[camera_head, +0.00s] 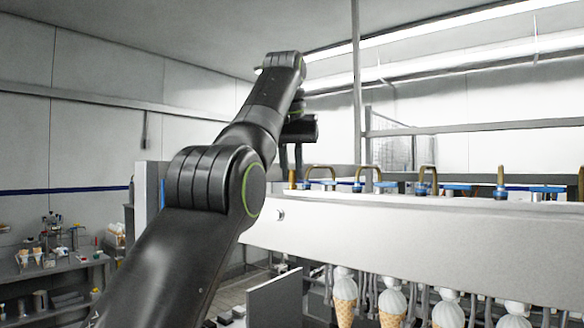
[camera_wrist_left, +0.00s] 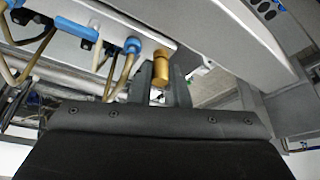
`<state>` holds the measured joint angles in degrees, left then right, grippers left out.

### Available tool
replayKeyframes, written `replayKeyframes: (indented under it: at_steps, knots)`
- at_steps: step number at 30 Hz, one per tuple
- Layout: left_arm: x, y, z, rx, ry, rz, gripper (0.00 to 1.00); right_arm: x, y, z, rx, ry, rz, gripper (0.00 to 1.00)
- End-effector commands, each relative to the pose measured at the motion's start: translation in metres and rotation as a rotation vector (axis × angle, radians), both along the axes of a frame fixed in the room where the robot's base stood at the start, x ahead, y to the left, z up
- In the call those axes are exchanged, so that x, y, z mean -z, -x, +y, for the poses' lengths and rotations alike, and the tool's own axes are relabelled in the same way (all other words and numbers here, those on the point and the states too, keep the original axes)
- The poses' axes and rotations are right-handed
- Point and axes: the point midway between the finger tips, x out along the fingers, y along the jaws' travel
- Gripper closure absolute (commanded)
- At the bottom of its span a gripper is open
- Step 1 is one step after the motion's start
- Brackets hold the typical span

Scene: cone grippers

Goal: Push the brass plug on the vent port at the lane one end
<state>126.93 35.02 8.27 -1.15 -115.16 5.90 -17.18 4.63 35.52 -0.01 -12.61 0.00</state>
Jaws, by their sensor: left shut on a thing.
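My left gripper (camera_head: 291,162) points down over the left end of the white cone-gripper beam. Its two fingers are shut on the brass plug (camera_head: 292,178), a small gold-coloured cylinder. In the left wrist view the plug (camera_wrist_left: 159,69) sits between the fingertips of the left gripper (camera_wrist_left: 162,78), close to the end of the beam (camera_wrist_left: 80,32). The vent port is hidden behind the plug and fingers, so I cannot tell how far the plug sits on it. My right gripper is not in view.
Brass tubes (camera_head: 369,177) with blue fittings (camera_head: 386,185) run along the top of the beam (camera_head: 400,221), right of the plug. Several ice-cream cones (camera_head: 345,292) hang below it. A metal post (camera_head: 356,80) stands behind. A shelf with small items (camera_head: 50,262) is far left.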

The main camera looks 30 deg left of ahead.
Motion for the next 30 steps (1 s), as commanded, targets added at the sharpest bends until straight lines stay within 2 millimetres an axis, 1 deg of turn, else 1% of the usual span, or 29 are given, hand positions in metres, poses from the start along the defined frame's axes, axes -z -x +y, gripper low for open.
replayKeyframes:
  at_steps: [8,9,12,15,30]
  knots:
    - [0.0005,0.0000,0.0000,0.000,0.000,0.000,1.00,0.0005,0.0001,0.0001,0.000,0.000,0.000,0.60]
    - [0.0005,0.0000,-0.0001,0.000,0.000,0.000,0.84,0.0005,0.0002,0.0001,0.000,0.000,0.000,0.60]
    - [0.0005,0.0000,-0.0001,0.000,0.000,0.000,0.71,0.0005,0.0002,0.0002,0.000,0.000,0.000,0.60]
    - [0.0005,0.0000,-0.0001,0.000,0.000,0.000,0.60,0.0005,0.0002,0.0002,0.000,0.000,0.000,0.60]
    - [0.0008,-0.0003,-0.0011,0.002,0.001,0.001,0.60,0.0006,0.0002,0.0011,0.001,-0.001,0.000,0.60]
